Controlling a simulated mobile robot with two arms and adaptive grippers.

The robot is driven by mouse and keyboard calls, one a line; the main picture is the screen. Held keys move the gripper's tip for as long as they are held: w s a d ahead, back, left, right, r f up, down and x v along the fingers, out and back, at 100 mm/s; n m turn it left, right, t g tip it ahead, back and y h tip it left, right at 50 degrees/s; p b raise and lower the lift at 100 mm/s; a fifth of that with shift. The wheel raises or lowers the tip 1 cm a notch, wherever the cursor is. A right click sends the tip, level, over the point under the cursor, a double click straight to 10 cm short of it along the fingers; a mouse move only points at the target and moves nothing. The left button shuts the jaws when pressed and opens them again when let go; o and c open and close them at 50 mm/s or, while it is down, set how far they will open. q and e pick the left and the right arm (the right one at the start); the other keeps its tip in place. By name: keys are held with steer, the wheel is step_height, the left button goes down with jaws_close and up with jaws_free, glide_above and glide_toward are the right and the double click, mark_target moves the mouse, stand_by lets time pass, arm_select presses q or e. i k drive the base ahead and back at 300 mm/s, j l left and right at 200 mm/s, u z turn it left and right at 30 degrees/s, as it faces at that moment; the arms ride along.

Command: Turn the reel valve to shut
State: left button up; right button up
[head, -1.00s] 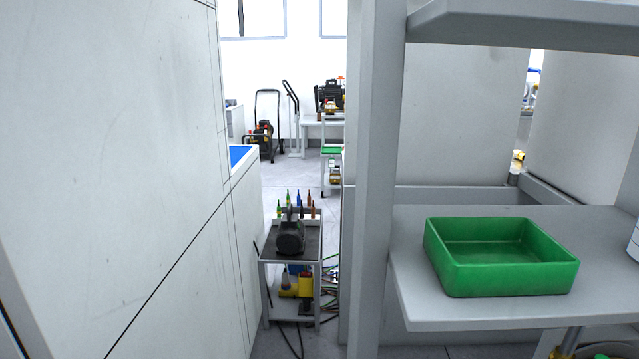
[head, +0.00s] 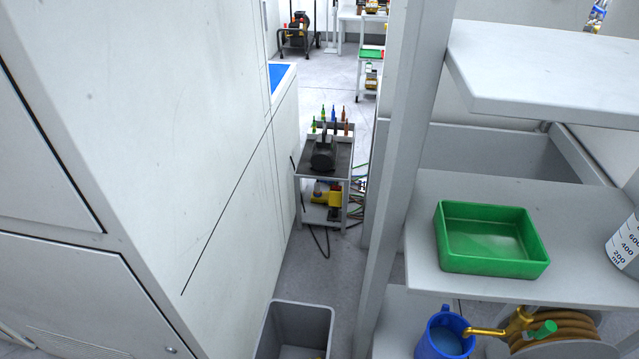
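A hose reel (head: 560,345) with brown hose coils sits on the lower shelf at the bottom right, partly cut off by the frame's lower edge. A yellow brass-like fitting (head: 487,331) reaches left from it, with a green part (head: 543,331) beside it that may be the valve handle. Whether the valve is open or shut cannot be told from here. Neither of my grippers shows in the head view.
A blue jug (head: 445,336) stands left of the reel. Above is a shelf with a green tray (head: 490,262) and a white graduated container (head: 626,245). A grey bin (head: 293,318) and a small cart (head: 325,175) stand in the aisle beside the large white cabinet (head: 150,150).

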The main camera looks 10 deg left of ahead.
mark_target(548, 329)
steer(key=k+l, duration=0.2)
steer(key=k, duration=0.3)
steer(key=k+l, duration=0.15)
steer(key=k, duration=0.35)
steer(key=k+l, duration=0.2)
steer(key=k, duration=0.25)
